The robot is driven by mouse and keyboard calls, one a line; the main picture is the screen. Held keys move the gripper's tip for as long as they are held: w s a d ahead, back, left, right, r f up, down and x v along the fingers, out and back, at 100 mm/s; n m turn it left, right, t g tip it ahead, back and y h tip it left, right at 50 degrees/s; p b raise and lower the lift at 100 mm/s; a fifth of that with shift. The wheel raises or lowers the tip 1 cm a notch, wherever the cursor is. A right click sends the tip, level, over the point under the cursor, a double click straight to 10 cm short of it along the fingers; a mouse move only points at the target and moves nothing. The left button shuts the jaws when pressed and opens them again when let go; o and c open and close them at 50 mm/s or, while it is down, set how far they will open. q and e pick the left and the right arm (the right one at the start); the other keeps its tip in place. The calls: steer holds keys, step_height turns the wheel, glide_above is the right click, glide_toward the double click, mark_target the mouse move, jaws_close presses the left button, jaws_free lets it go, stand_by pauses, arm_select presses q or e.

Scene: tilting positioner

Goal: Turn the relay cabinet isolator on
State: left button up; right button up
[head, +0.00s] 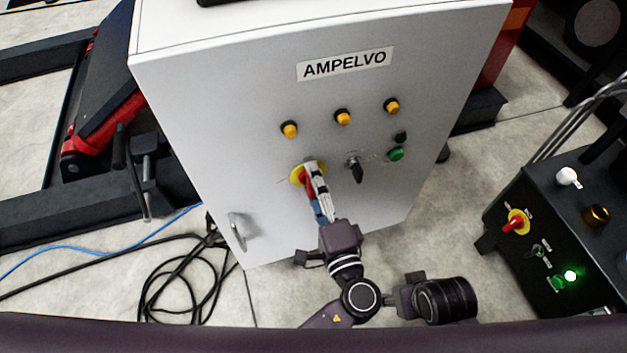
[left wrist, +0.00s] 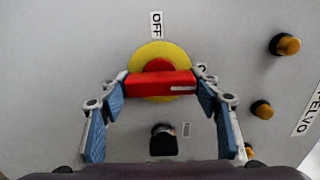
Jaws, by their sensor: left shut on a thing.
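The relay cabinet (head: 220,120) is a white box labelled AMPELVO. Its isolator (head: 296,173) is a red handle on a yellow disc, low on the front face. My left gripper (head: 312,172) is shut on the red handle, which partly hides it in the head view. In the left wrist view the red handle (left wrist: 150,84) lies crosswise between the two blue-padded fingers, with a white mark near its right end. An OFF label (left wrist: 156,25) stands above the yellow disc, off the handle's line. Another label by the right finger is mostly hidden. My right gripper is out of view.
A dark control box (head: 510,190) with a similar red-yellow switch stands at right. Black cables (head: 185,285) lie on the floor at left.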

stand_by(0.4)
arm_select(q)
steer(key=o, duration=1.2)
steer(key=shift+c, duration=0.2)
steer(key=v, duration=1.2)
